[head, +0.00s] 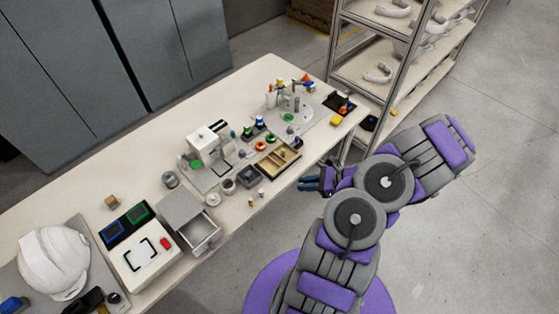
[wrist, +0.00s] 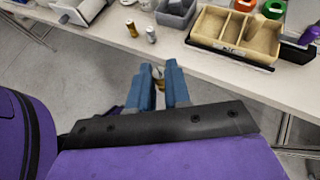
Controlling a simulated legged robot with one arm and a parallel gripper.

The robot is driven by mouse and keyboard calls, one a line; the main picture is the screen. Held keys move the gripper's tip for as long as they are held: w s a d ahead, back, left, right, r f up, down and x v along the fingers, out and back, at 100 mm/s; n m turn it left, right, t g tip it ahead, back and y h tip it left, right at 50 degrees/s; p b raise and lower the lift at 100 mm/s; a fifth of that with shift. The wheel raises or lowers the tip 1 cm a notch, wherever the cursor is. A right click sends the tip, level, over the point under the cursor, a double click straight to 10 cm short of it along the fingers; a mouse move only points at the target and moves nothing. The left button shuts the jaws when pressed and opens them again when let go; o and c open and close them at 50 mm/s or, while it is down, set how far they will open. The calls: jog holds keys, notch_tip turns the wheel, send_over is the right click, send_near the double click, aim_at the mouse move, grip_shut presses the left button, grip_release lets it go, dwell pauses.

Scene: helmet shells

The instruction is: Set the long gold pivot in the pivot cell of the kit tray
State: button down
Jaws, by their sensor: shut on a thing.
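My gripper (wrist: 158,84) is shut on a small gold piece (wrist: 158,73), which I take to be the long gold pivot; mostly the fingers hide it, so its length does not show. In the head view my gripper (head: 309,184) hangs just off the front edge of the table. The tan kit tray (wrist: 226,46) has several compartments divided by thin walls and lies ahead and to the right in the wrist view. In the head view the kit tray (head: 272,177) is up and left of my gripper. I cannot tell which compartment is the pivot cell.
A gold cylinder (wrist: 132,29) and a silver one (wrist: 151,35) stand near the table edge (wrist: 180,57). A grey bin (wrist: 176,16) is left of the tray. A purple-handled tool (wrist: 308,37) is at its right. A grey drawer box (head: 190,222) stands further left.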

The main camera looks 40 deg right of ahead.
jog(key=b, duration=0.2)
send_over(286, 166)
jog(key=s, duration=0.1)
jog(key=shift+s+f, duration=0.1)
jog(key=shift+f, duration=0.75)
jog(key=shift+w+d, duration=0.25)
jog(key=shift+w, duration=0.5)
notch_tip(286, 166, down, 4)
jog(key=shift+w+r+b, duration=0.1)
jog(key=shift+r+b, duration=0.1)
jog(key=shift+b, duration=0.45)
jog(key=shift+r, duration=0.1)
jog(key=c, duration=1.1)
grip_release()
